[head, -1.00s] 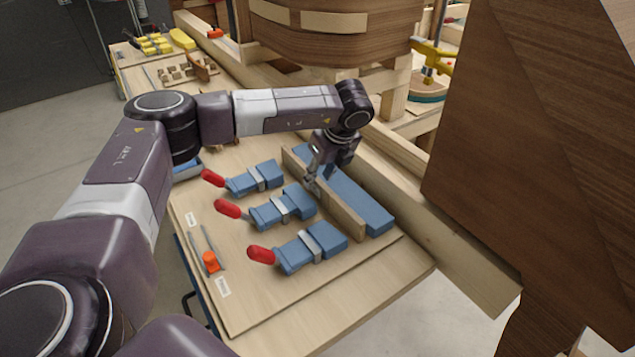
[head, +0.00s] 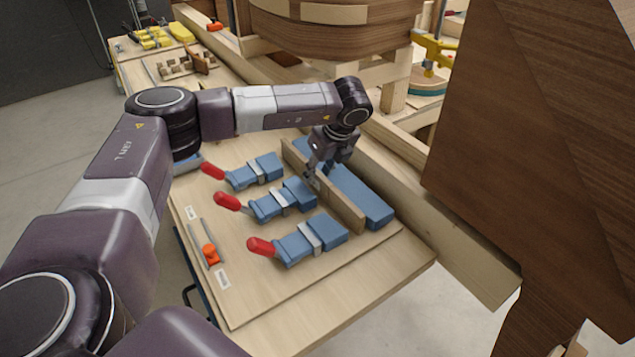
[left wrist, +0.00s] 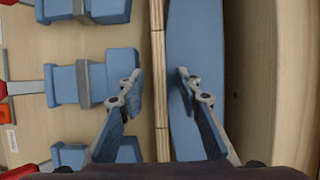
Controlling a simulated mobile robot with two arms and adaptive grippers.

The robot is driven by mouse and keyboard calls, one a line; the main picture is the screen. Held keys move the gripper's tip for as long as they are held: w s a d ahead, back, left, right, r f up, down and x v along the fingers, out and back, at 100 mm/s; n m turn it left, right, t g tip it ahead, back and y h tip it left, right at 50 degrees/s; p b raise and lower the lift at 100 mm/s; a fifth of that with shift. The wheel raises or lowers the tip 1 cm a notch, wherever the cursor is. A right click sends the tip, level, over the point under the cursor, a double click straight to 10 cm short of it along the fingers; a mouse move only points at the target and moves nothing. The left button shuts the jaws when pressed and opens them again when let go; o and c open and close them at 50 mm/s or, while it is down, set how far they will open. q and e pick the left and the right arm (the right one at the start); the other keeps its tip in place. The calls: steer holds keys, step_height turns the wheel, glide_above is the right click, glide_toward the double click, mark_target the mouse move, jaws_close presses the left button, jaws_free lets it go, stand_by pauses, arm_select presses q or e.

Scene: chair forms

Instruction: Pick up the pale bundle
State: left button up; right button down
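The pale bundle (head: 345,208) is a long, thin stack of light wood strips standing on edge on the bench board. It runs between the blue clamps and a long blue block. In the left wrist view the bundle (left wrist: 158,110) shows from above as a narrow layered strip. My left gripper (head: 314,178) is over the bundle's middle. In the left wrist view the gripper (left wrist: 159,76) is open, with one finger on each side of the strip and gaps visible between. Whether the fingertips reach below its top edge is hard to tell. My right gripper is not in view.
Three blue toggle clamps with red handles (head: 310,238) stand left of the bundle. The long blue block (head: 365,200) lies close on its right. A wooden rail (head: 455,255) borders the bench board. A large brown panel (head: 525,120) stands at the right. The front of the board (head: 290,295) is clear.

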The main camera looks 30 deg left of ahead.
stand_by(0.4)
arm_select(q)
jaws_close()
stand_by(0.4)
